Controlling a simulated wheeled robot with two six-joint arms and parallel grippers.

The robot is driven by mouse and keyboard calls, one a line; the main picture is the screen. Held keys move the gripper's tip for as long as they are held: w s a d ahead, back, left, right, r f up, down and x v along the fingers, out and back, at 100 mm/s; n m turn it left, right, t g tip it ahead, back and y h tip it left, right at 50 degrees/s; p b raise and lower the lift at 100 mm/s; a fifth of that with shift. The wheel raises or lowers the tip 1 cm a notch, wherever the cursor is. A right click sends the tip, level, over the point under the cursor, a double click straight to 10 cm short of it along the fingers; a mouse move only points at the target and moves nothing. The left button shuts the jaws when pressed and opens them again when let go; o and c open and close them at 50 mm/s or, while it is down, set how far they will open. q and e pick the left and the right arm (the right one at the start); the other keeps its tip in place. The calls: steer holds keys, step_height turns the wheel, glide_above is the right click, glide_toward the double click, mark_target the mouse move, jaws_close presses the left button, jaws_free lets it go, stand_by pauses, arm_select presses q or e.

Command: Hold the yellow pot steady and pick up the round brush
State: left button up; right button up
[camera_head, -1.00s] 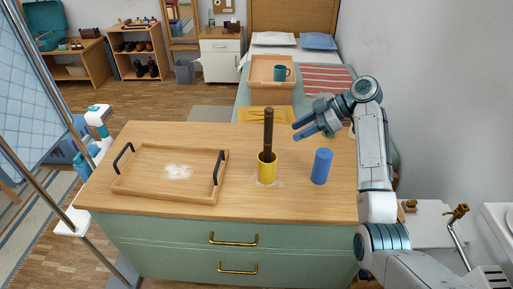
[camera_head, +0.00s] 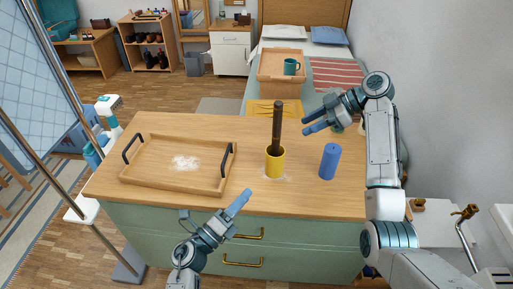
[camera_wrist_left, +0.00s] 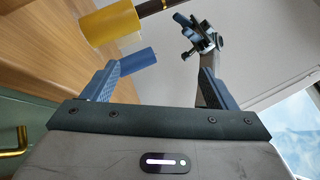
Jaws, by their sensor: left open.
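The yellow pot (camera_head: 275,163) stands upright on the wooden counter, right of the tray; it also shows in the left wrist view (camera_wrist_left: 108,24). The round brush (camera_head: 278,120), dark brown, stands upright in the pot; its lower end is hidden inside. My left gripper (camera_head: 243,200) is in front of the counter's front edge, left of and nearer than the pot, not touching it. In the left wrist view its two fingers (camera_wrist_left: 155,85) are apart with nothing between. My right gripper (camera_head: 308,124) is right of the brush, fingers apart and empty, above the counter.
A blue cylinder (camera_head: 329,161) stands right of the pot. A wooden tray (camera_head: 206,184) with black handles and a white patch lies on the left of the counter. Green drawers with brass handles (camera_head: 243,262) are below. A box with a teal mug (camera_head: 291,67) is behind.

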arm_select(q)
steer(key=w+d+r+m+g+h, duration=0.25)
steer(key=w+r+m, duration=0.2)
steer(key=m, duration=0.25)
step_height(320, 180, up, 2)
steer(key=r+m+g+y, duration=0.1)
steer(key=m+g+y, duration=0.15)
steer(key=m, duration=0.55)
glide_above(268, 161)
steer(key=v, duration=0.5)
steer(key=shift+t, duration=0.4)
steer(key=f, duration=0.9)
steer(key=shift+w+d, duration=0.2)
steer(key=shift+d, duration=0.05)
steer(key=x, duration=0.7)
steer(key=shift+w+d+r, duration=0.1)
steer(key=shift+r, duration=0.15)
steer(key=shift+c, duration=0.2)
steer(key=c, duration=1.1)
